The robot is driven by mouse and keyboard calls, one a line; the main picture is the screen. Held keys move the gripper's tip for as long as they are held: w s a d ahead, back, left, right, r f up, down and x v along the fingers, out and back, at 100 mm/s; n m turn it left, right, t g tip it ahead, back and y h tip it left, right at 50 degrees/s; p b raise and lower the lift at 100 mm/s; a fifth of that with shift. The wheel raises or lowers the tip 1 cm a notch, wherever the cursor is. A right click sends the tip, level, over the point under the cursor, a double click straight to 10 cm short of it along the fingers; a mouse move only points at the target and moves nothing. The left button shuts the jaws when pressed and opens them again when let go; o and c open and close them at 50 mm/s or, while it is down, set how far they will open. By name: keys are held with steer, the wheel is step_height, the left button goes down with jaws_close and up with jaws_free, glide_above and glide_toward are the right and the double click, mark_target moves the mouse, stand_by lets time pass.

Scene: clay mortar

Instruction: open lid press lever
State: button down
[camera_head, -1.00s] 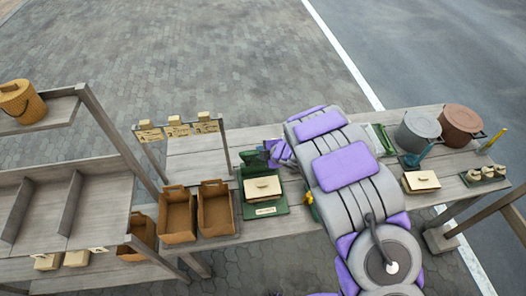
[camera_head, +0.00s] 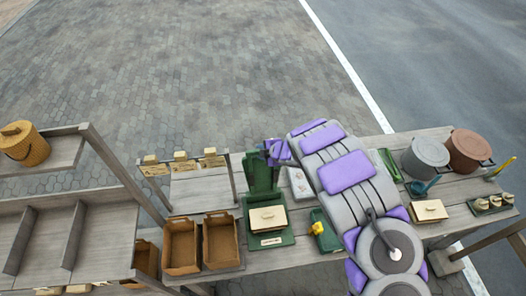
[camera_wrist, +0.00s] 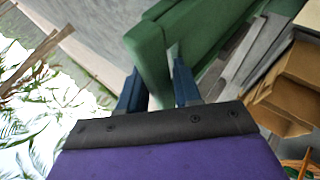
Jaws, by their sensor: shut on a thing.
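A green press (camera_head: 287,237) with a cream block (camera_head: 267,218) on its base stands on the table. Its green lid (camera_head: 262,178) stands raised at the back of the base. My gripper (camera_head: 272,150) is at the upper right edge of the lid. In the wrist view my blue fingers (camera_wrist: 158,88) are shut on the lid's edge, and the green lid (camera_wrist: 152,55) fills the space ahead. Right of the press is a small green unit (camera_head: 326,240) with a yellow lever (camera_head: 317,228). My arm partly covers the table right of this unit.
Two brown boxes (camera_head: 181,246) stand left of the press. A sign rack (camera_head: 182,164) is behind them, and a shelf (camera_head: 50,225) is at far left. A grey pot (camera_head: 425,157), a brown pot (camera_head: 468,152) and another cream block (camera_head: 428,211) are to the right.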

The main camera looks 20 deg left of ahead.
steer(key=shift+a, duration=0.1)
steer(key=c, duration=1.1)
jaws_free()
steer(key=shift+s+d+r, duration=0.2)
steer(key=shift+d+r, duration=0.1)
steer(key=shift+d, duration=0.05)
steer(key=b+v, duration=0.1)
steer(key=v, duration=1.5)
steer(key=shift+s+r+b, duration=0.1)
steer(key=shift+b, duration=0.3)
